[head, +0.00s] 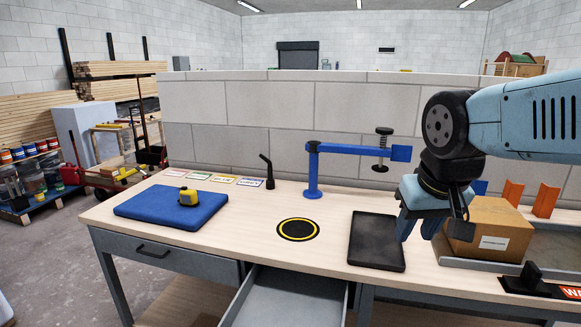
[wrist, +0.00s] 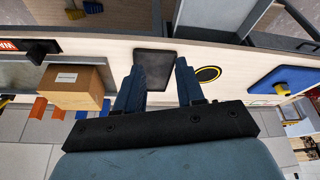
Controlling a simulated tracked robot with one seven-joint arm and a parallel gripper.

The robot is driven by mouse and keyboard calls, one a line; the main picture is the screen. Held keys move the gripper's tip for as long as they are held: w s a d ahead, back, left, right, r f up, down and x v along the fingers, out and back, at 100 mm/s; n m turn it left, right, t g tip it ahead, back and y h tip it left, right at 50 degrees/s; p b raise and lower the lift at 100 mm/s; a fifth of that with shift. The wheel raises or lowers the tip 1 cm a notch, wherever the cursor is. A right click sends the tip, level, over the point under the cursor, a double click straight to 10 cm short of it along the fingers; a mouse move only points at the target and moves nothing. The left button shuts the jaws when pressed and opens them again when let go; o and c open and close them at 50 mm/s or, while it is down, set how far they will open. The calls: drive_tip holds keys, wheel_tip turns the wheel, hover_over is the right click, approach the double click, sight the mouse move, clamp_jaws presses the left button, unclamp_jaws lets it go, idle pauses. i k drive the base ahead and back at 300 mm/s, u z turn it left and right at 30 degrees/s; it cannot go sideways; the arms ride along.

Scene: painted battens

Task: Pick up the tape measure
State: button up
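The tape measure (head: 188,196) is small and yellow with dark parts. It sits on the blue mat (head: 150,208) at the left end of the workbench. In the wrist view the tape measure (wrist: 282,89) shows at the right, on the blue mat (wrist: 268,84). My gripper (head: 424,232) is above the right part of the bench, near the black tray and the cardboard box, far to the right of the tape measure. In the wrist view its two dark blue fingers (wrist: 157,70) are spread apart, with nothing held between them.
A blue clamp arm (head: 345,150) stands between my gripper and the mat. A black tray (head: 377,241), a yellow-ringed black disc (head: 298,229) and a cardboard box (head: 488,232) are on the bench. A dark bent tool (head: 267,172) stands behind. A drawer (head: 285,298) is open in front.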

sight(189, 198)
drive_tip(key=z, duration=1.7)
drive_tip(key=i, duration=0.05)
drive_tip(key=u, duration=3.05)
